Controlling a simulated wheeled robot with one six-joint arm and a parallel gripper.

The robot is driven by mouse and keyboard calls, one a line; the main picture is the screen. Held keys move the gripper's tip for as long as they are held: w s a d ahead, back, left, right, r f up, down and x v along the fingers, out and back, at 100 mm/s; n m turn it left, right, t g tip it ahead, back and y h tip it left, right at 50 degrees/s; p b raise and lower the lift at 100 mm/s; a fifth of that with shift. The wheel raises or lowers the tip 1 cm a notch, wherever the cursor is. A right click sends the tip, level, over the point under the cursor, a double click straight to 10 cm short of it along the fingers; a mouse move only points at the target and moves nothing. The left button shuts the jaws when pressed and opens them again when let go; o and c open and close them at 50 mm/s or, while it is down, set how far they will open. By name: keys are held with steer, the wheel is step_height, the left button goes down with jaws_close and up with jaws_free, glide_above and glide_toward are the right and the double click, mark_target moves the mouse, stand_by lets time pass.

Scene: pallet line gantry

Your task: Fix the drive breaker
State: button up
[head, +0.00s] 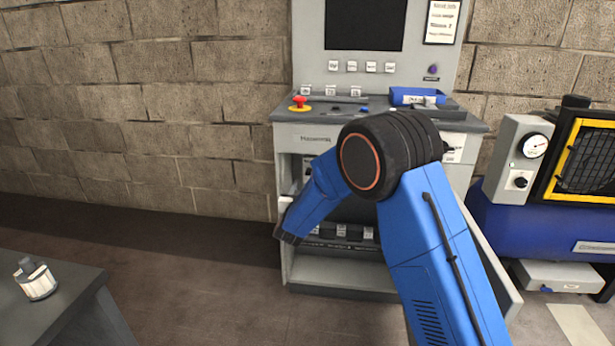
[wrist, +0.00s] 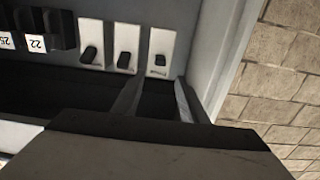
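In the wrist view, three white breaker plates with black toggles stand in a row: left (wrist: 91,45), middle (wrist: 125,48) and right (wrist: 160,50). The right toggle looks shorter and sits differently from the other two. I cannot tell which one is the drive breaker. My gripper (wrist: 160,82) is open, its two fingers apart with nothing between them, just below the right plate in the picture. In the head view, my blue arm reaches to the open lower bay of the console cabinet (head: 300,268); its fingers cannot be made out there.
The cabinet's side wall (wrist: 222,50) is close to the right finger in the wrist view. Dark parts with numbered labels (wrist: 37,43) sit at left. In the head view, a red stop button (head: 299,102) and blue tray (head: 418,96) are on the console. A blue compressor (head: 530,228) stands right.

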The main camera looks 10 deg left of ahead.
mark_target(308, 173)
steer(key=w, duration=0.9)
steer(key=shift+w+d, duration=0.15)
steer(key=shift+c, duration=0.6)
jaws_close()
